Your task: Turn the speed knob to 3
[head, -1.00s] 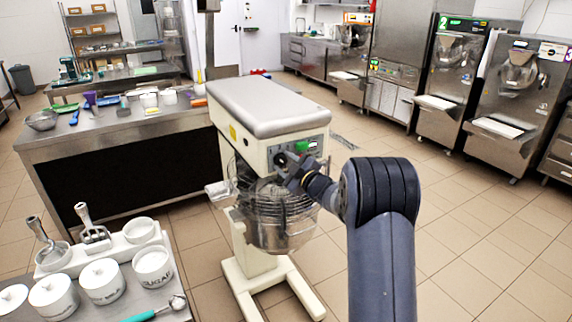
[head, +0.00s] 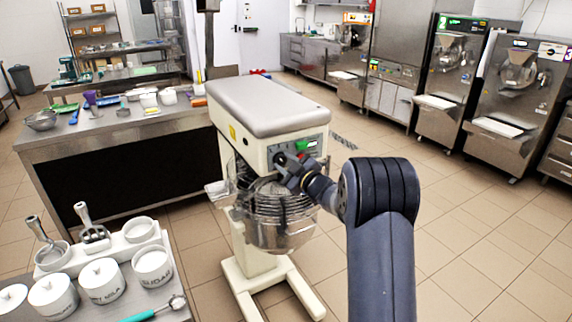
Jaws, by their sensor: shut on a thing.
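The floor-standing mixer (head: 262,108) stands in the middle of the head view, cream with a grey top. Its front control panel (head: 312,144) carries a green part near the top. My gripper (head: 284,162) is at the left part of this panel, shut on the speed knob, which it hides almost wholly. The number the knob points to cannot be read. The wire guard and steel bowl (head: 280,228) are just below my gripper.
A steel worktable (head: 150,124) with bowls and utensils stands behind the mixer at left. A counter with labelled white jars (head: 103,281) is at front left. Batch freezers (head: 520,105) line the right back. Tiled floor (head: 465,240) is clear at right.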

